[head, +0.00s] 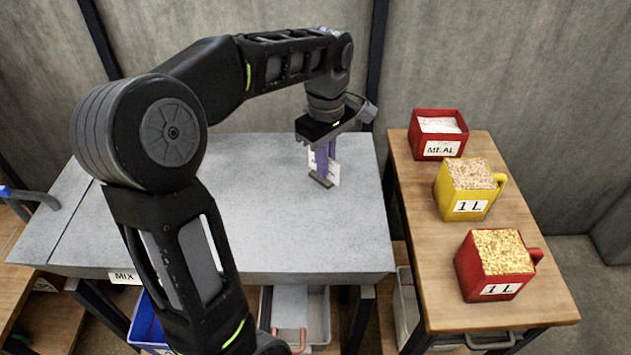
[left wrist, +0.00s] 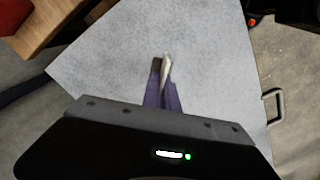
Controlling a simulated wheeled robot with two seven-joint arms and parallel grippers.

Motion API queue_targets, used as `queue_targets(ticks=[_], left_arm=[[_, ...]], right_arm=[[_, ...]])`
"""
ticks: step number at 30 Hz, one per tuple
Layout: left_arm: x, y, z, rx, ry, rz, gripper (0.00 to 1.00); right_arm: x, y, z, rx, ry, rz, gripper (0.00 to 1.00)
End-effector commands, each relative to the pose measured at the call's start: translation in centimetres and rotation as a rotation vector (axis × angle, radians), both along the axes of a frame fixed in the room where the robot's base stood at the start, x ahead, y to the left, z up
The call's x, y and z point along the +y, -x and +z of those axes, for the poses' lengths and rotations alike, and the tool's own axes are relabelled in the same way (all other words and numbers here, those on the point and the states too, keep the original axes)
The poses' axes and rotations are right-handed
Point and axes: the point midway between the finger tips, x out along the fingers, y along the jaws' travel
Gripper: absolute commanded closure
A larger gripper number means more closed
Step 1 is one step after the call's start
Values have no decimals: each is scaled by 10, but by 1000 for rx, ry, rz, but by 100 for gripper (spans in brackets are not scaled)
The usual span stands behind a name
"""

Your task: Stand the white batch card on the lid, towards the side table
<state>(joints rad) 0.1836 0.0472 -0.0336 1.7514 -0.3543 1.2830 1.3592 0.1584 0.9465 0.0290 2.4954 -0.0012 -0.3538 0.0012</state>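The white batch card (head: 334,173) is upright with a dark foot (head: 321,181) near the right part of the grey lid (head: 260,225). My left gripper (head: 324,160) points down from above, its purple fingers close together on the card. The left wrist view shows the card (left wrist: 167,66) nearly edge-on at the fingertips (left wrist: 161,88), over the grey lid (left wrist: 215,65). Whether the foot touches the lid or hovers just above it I cannot tell. The fingers hide part of the card. My right gripper is not in view.
The wooden side table (head: 408,185) stands right of the lid across a narrow gap. It carries a red meal box (head: 422,129), a yellow measure (head: 447,191) and a red measure (head: 471,270), both filled with grain. The lid's middle is clear.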

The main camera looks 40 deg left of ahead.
Motion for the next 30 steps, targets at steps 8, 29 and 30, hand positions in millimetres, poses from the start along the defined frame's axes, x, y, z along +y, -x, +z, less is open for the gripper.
queue_targets(ticks=[8,29,30], left_arm=[[1,0,-20,-1,-1,1,100],[1,0,-57,0,-1,0,100],[1,0,-57,0,-1,1,100]], right_arm=[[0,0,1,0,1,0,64],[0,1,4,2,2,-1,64],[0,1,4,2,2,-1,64]])
